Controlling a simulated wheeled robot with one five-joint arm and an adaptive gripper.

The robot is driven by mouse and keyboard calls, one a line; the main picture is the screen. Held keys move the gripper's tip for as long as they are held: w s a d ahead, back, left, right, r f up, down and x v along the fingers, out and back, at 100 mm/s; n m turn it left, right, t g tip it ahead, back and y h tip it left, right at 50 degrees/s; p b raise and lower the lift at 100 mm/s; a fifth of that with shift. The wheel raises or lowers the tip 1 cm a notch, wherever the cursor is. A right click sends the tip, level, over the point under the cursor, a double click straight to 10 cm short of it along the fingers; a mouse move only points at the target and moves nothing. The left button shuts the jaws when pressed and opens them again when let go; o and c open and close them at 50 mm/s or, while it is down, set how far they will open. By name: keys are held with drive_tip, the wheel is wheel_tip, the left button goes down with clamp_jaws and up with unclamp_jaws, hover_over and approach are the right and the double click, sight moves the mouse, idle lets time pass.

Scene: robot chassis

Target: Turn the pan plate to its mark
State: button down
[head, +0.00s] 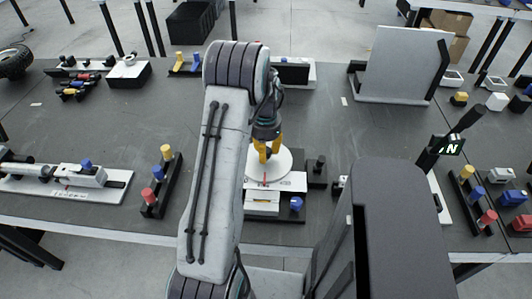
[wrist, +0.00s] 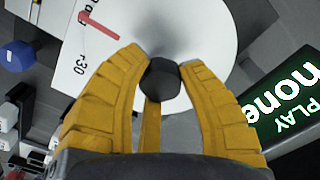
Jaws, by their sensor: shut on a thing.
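The pan plate (head: 285,165) is a white disc on the bench's middle front; it also shows in the wrist view (wrist: 215,25). A dark knob (wrist: 161,78) stands on it. My gripper (head: 266,150) has its yellow fingers closed around the knob, with the fingertips (wrist: 165,62) against its sides. In the head view the card (head: 290,182) lies just in front of the disc. The plate's own pointer cannot be made out.
A blue knob (head: 296,204) sits in front of the plate and a black block (head: 317,170) to its right. A green display (wrist: 288,100) stands close right in the wrist view. A rack with coloured pegs (head: 160,182) is to the left. Bare bench lies behind the plate.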

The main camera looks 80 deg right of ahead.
drive_tip(key=shift+w+a+f, duration=0.1)
drive_tip(key=shift+a+f, duration=0.1)
drive_tip(key=shift+a, duration=0.05)
drive_tip(key=c, duration=1.2)
unclamp_jaws()
drive_tip(key=o, duration=0.4)
drive_tip(key=shift+r, duration=0.1)
drive_tip(key=shift+o, duration=0.2)
drive_tip(key=shift+d, duration=0.1)
drive_tip(key=shift+d+r, duration=0.1)
drive_tip(key=shift+r, duration=0.15)
wheel_tip(320, 180, up, 12)
drive_tip(key=shift+f, duration=0.25)
